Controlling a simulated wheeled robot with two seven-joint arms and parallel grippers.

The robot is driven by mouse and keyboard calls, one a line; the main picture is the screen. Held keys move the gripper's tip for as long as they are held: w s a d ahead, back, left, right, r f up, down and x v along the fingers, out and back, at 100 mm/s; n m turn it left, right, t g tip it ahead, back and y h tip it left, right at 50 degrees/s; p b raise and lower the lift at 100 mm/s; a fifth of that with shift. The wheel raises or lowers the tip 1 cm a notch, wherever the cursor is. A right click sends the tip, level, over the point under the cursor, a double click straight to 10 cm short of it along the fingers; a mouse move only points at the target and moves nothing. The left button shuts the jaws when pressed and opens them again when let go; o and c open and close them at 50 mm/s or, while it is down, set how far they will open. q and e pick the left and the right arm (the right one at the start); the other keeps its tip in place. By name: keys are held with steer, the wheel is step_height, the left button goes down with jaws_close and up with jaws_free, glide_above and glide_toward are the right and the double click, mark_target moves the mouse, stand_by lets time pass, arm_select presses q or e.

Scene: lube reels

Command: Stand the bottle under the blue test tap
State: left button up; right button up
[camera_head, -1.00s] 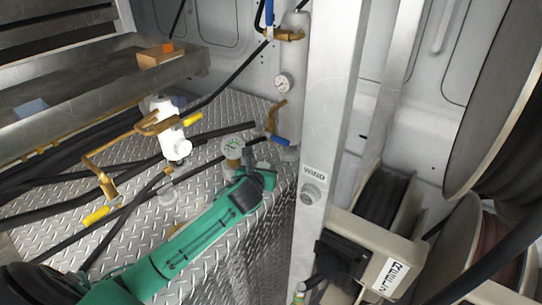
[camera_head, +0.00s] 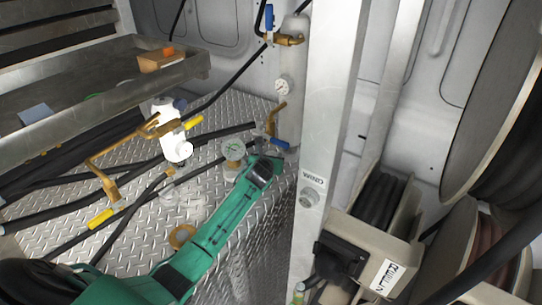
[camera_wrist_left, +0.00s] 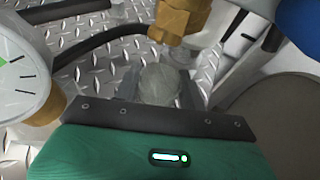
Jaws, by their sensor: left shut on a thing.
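The bottle is hidden in the head view. I cannot tell whether its base touches the plate. The right gripper is out of view.
A round gauge (camera_head: 234,149) stands beside the gripper on the checker plate (camera_head: 215,118). A white filter with brass pipes and yellow handles (camera_head: 178,147) is to the left. A metal post (camera_head: 322,130) is close on the right, with reels beyond. A brass ring (camera_head: 182,236) lies left of my arm.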

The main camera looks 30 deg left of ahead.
arm_select(q)
steer(key=shift+f, duration=0.15)
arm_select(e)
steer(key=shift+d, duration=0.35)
arm_select(q)
steer(key=o, duration=1)
steer(key=shift+s+r, duration=0.15)
steer(key=shift+r, duration=0.05)
steer(key=shift+b+v, duration=0.45)
steer(key=shift+v, duration=5.35)
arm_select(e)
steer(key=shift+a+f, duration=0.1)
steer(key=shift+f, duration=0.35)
